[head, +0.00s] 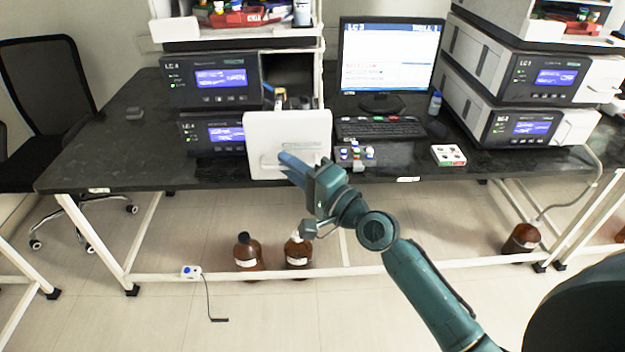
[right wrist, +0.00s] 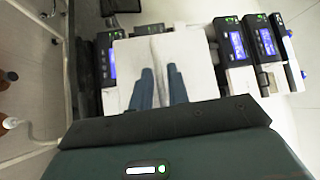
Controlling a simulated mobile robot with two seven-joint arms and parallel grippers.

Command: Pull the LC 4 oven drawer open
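The LC 4 unit (head: 210,80) is at the top of the left stack, with its screen lit. Beside it, a white drawer front (head: 288,128) stands forward of the stack near the bench edge. Small items show behind its top edge, so the drawer is at least partly out. My right gripper (head: 289,164) is at the lower part of this front. In the right wrist view the two fingers (right wrist: 160,82) lie close on both sides of a pale handle strip (right wrist: 158,60) on the white front (right wrist: 195,70). My left gripper is not in view.
A second unit (head: 215,132) sits below LC 4. A monitor (head: 388,55), keyboard (head: 380,128), vial rack (head: 355,158) and white box (head: 448,155) are to the right. Brown bottles (head: 248,252) stand on the floor under the bench (head: 120,160). Floor before the bench is clear.

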